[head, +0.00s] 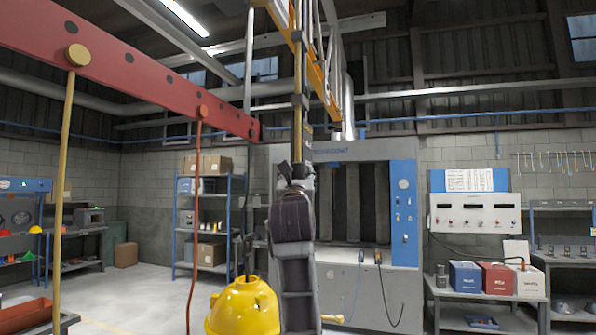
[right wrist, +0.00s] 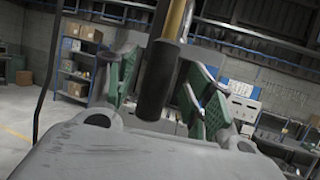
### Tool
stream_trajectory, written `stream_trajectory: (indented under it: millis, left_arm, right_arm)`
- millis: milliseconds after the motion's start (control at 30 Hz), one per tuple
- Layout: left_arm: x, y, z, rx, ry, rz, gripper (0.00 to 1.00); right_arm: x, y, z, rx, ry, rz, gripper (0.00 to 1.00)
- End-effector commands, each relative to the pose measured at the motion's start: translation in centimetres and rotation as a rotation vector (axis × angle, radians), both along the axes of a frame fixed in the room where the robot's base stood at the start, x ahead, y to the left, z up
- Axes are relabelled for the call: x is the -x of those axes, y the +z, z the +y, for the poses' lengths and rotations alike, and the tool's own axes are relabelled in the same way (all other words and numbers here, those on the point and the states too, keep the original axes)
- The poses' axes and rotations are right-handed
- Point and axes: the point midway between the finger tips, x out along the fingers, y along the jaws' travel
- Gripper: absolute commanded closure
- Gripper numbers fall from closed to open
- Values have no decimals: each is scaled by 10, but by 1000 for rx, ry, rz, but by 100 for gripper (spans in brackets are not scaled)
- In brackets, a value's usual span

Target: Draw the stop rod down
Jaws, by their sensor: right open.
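A brass-coloured rod (head: 298,95) with a dark cylindrical grip at its lower end hangs beside the orange overhead rail; it looks to be the stop rod. In the right wrist view its dark grip (right wrist: 157,82) hangs between the green-padded fingers of my right gripper (right wrist: 165,88). The fingers are spread on both sides of it, with a visible gap. In the head view my right gripper (head: 298,172) is raised at the centre, its fingers largely hidden by my wrist. My left gripper is out of view.
A yellow hood (head: 243,308) hangs on a dark line just left of my right arm. A red beam (head: 140,70) crosses upper left, with a yellow pole (head: 65,180) and orange cord (head: 196,200) hanging from it. A grey-blue booth (head: 375,280) stands behind.

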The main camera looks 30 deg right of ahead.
Motion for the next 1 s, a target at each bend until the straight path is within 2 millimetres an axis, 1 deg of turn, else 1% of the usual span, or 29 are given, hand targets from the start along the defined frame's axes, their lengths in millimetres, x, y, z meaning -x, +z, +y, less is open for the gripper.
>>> stream_trajectory:
  millis: [33, 200, 367, 533, 800, 867, 1000]
  left_arm:
    - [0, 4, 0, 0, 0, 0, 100]
    - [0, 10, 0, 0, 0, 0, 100]
    - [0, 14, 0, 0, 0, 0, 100]
    - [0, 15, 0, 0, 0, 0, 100]
    - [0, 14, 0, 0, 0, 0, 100]
    - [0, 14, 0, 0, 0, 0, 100]
    - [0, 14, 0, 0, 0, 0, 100]
  right_arm:
    - [-5, 5, -4, 1, -3, 1, 48]
    - [-19, 12, -14, 0, -1, 0, 48]
    - [-29, 16, -21, 0, -1, 1, 48]
    - [-32, 17, -23, -1, -1, -2, 48]
    - [-33, 17, -23, -1, -1, -2, 48]
    - [-33, 17, -23, -1, 0, -1, 54]
    - [-33, 17, -23, -1, 0, -1, 72]
